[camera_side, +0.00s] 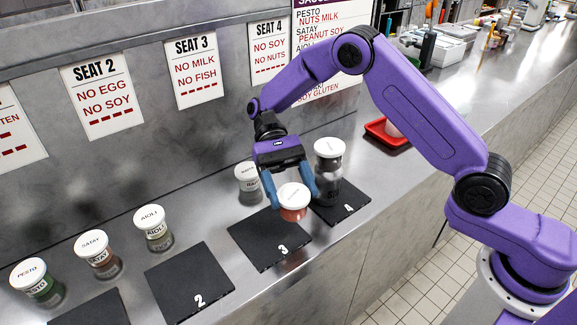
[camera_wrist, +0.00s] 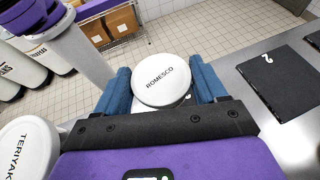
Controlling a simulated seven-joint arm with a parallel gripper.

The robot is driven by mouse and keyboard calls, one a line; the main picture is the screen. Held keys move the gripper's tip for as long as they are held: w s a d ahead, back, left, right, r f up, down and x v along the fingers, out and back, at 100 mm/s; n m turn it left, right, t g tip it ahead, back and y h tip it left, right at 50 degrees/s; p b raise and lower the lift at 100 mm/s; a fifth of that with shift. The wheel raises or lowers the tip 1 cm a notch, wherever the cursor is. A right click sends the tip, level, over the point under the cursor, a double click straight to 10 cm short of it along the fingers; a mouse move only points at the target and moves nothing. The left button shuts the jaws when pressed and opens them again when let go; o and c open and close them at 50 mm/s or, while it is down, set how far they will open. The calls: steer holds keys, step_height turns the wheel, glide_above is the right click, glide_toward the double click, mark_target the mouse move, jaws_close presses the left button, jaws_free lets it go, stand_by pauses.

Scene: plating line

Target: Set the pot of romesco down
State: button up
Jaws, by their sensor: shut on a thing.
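The pot of romesco has a white lid and orange-red contents in the side view (camera_side: 293,213); its lid reads ROMESCO in the wrist view (camera_wrist: 161,79). My gripper (camera_side: 290,192) is shut on the pot, with blue fingers on either side of it; the fingers also show in the wrist view (camera_wrist: 161,88). The pot is upright, in front of the far right edge of the black slate marked 3 (camera_side: 262,236). I cannot tell whether its base touches anything. The slate marked 4 (camera_side: 350,195) lies to the right.
A dark pot (camera_side: 329,163) stands on slate 4, close to my right finger. A lid lettered TERIYAKI (camera_wrist: 26,150) shows in the wrist view. A white-lidded pot (camera_side: 248,185) stands behind my gripper. Slate 2 (camera_side: 185,280) is bare. Seat 3's card (camera_side: 194,70) reads no milk, no fish.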

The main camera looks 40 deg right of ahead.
mark_target(282, 191)
steer(key=w+m+t+y, duration=0.1)
steer(key=w+m+y, duration=0.1)
steer(key=m+y, duration=0.1)
steer(key=w+r+m+t+y, duration=0.1)
steer(key=y, duration=0.1)
steer(key=shift+w+d+r+m+t, duration=0.1)
steer(key=shift+w+d+m+t, duration=0.2)
steer(key=shift+m, duration=0.1)
steer(key=w+d+r+m+t+y, duration=0.1)
steer(key=w+d+m+t+y, duration=0.4)
steer(key=w+d+m+t, duration=0.8)
steer(key=shift+n+h, duration=0.3)
steer(key=shift+n, duration=0.1)
steer(key=f, duration=0.3)
steer(key=w+f, duration=0.1)
steer(key=f, duration=0.5)
steer(key=shift+w+d+f, duration=0.1)
steer(key=shift+w+d, duration=0.05)
steer(key=shift+d, duration=0.1)
steer(key=o, duration=1.1)
steer(key=shift+f, duration=0.1)
steer(key=v, duration=1.2)
